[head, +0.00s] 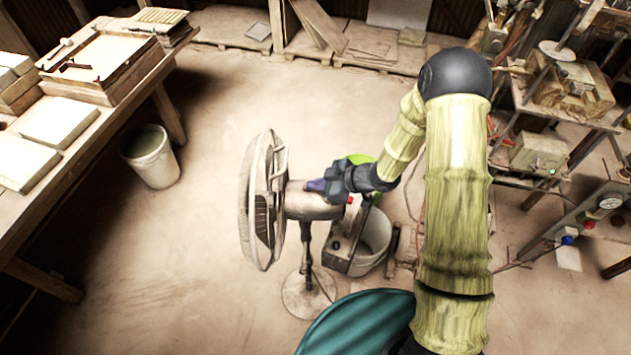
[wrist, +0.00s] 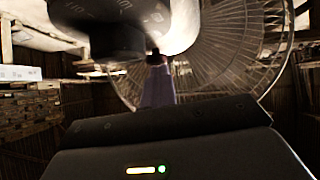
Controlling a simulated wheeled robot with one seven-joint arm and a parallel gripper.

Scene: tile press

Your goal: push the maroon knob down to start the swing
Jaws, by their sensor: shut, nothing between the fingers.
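The standing fan (head: 262,205) is in the middle of the head view, its round cage facing left and its motor housing behind it. My gripper (head: 314,186) is shut and empty, its purple fingertips at the top of the motor housing (head: 305,208). In the wrist view, the purple fingers (wrist: 157,86) point at a small dark knob (wrist: 153,56) beside the housing. The tips overlap or meet the knob; I cannot tell if they press on it. Its maroon colour is not clear there. In the head view I cannot make out the knob by the gripper.
A workbench (head: 90,130) with tiles stands at the left, a white bucket (head: 150,155) beside it. A grey bucket (head: 372,240) stands behind the fan. Equipment with gauges (head: 610,202) fills the right side. The floor left of the fan is clear.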

